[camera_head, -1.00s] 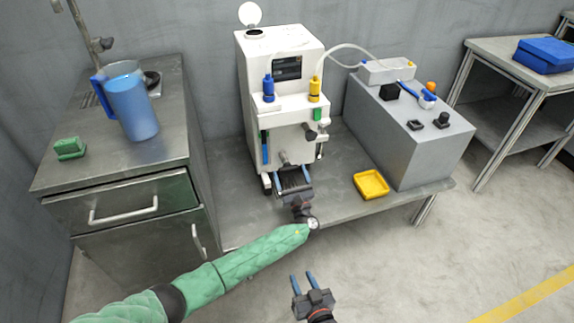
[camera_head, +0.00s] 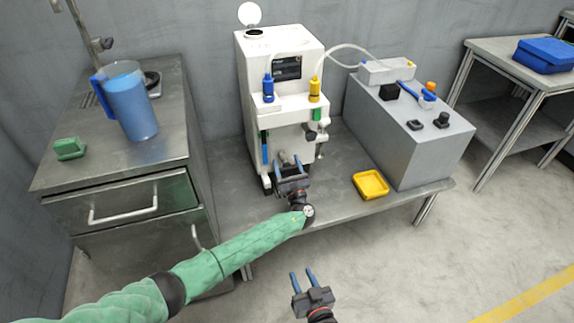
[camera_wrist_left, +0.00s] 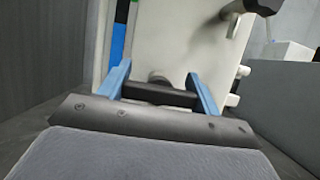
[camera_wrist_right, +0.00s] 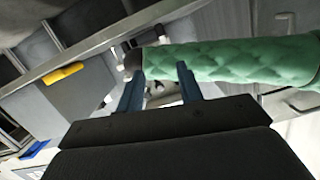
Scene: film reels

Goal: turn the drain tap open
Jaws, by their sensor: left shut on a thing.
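The drain tap has a dark bar-shaped handle (camera_wrist_left: 160,95), which lies level across the left wrist view in front of a round grey stem. It sits low on the front of the white machine (camera_head: 275,125). My left gripper (camera_head: 290,164) is at the machine's lower front, with its blue fingers at the two ends of the handle, shut on it. The gripper partly hides the tap in the head view. My right gripper (camera_head: 302,275) is open and empty, in the air in front of the bench.
A yellow tray (camera_head: 371,184) lies on the bench right of the machine, by a grey box unit (camera_head: 415,140). A black knob (camera_head: 309,133) sticks out above the tap. A blue jug (camera_head: 130,105) and green block (camera_head: 70,149) stand on the left cabinet.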

